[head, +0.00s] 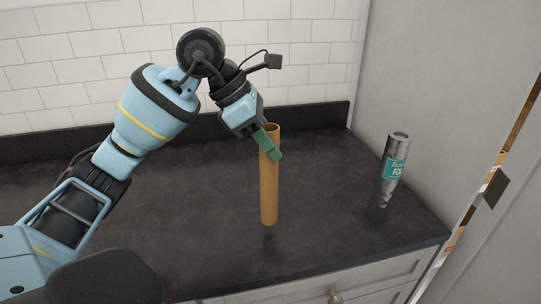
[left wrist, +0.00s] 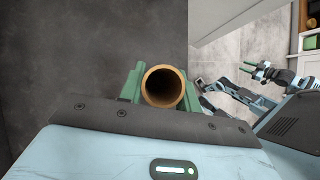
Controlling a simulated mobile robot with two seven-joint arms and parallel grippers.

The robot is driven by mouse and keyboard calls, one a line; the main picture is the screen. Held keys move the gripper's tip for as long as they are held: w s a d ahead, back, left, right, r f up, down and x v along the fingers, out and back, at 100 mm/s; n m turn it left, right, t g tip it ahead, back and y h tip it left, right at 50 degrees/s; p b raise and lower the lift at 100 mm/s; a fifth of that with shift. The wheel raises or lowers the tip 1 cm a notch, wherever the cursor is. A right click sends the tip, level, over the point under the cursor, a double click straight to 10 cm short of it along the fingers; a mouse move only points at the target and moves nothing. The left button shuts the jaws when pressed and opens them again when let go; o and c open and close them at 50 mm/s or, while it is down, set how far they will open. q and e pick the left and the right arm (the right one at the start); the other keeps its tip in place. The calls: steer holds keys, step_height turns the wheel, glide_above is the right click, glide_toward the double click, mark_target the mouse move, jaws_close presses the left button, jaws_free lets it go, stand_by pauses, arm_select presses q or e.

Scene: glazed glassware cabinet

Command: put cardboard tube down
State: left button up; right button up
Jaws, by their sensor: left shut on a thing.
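The brown cardboard tube (head: 268,190) is upright over the dark countertop in the head view. In the left wrist view the tube's open round end (left wrist: 163,87) sits between the two green fingers. My right gripper (left wrist: 262,72) seems to show small at the right of the left wrist view, with green fingertips; its opening is too small to judge.
A foil roll (head: 394,165) with a teal label stands upright on the counter, right of the tube. The dark counter (head: 180,215) is clear around the tube. A tiled wall (head: 310,60) is behind, and a pale tall panel (head: 440,90) bounds the right side.

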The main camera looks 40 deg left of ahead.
arm_select(q)
steer(key=shift+f, duration=1.75)
steer(key=shift+f, duration=0.15)
steer(key=o, duration=1.2)
steer(key=v, duration=1.2)
steer(key=shift+r+p, duration=0.2)
steer(key=shift+p, duration=0.1)
